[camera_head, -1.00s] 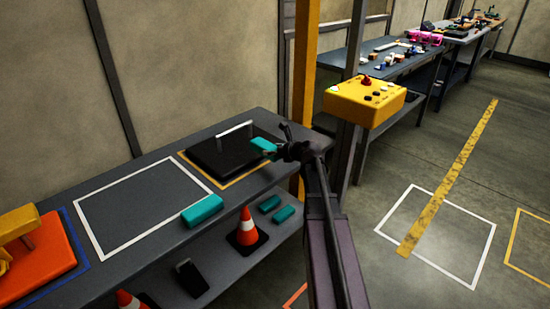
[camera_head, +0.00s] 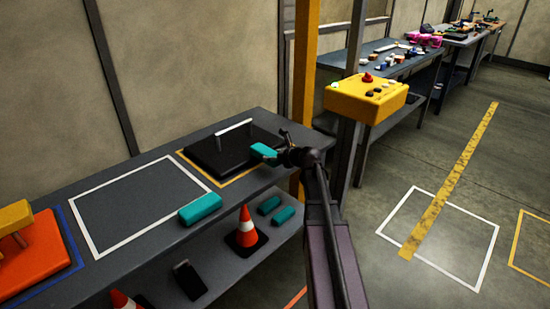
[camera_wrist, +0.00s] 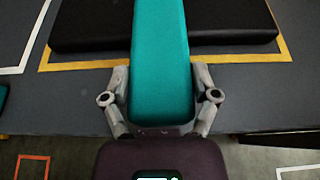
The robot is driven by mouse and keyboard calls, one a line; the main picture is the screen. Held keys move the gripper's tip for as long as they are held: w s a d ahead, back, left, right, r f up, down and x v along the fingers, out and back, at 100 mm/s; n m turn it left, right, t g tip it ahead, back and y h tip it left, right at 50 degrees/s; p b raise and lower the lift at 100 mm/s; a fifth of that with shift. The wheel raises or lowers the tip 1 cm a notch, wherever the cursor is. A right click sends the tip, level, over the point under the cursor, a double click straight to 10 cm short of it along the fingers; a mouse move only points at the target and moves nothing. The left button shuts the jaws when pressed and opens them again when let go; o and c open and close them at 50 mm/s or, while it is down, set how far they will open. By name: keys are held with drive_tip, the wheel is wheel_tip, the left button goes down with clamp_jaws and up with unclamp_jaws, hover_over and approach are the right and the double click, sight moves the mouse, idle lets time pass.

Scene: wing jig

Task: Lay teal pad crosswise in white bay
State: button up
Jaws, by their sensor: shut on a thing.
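My gripper (camera_head: 281,157) is shut on a teal pad (camera_head: 263,151), held above the front right part of the bench by the yellow-outlined bay. In the wrist view the held pad (camera_wrist: 160,65) points straight away from my gripper, between both fingers (camera_wrist: 161,98). The white bay (camera_head: 140,203) is an empty white-outlined rectangle on the bench top, left of my gripper. A second teal pad (camera_head: 200,209) lies on the bench at the front right corner of the white bay, near its outline.
A black block with a white-topped bar (camera_head: 225,150) stands in the yellow-outlined bay. An orange block (camera_head: 38,258) sits at the left. The lower shelf holds cones (camera_head: 246,228) and more teal pads (camera_head: 269,205). A yellow control box (camera_head: 365,98) stands right, behind my arm.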

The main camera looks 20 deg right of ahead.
drive_tip(key=shift+f+b, duration=0.55)
drive_tip(key=shift+b, duration=0.05)
drive_tip(key=o, duration=1)
drive_tip(key=shift+c, duration=0.2)
drive_tip(key=shift+r, duration=0.15)
drive_tip(key=shift+r+p, duration=0.55)
drive_tip(key=shift+p, duration=0.15)
drive_tip(key=p+v, duration=0.4)
drive_tip(key=v, duration=0.8)
drive_tip(key=shift+f, duration=0.15)
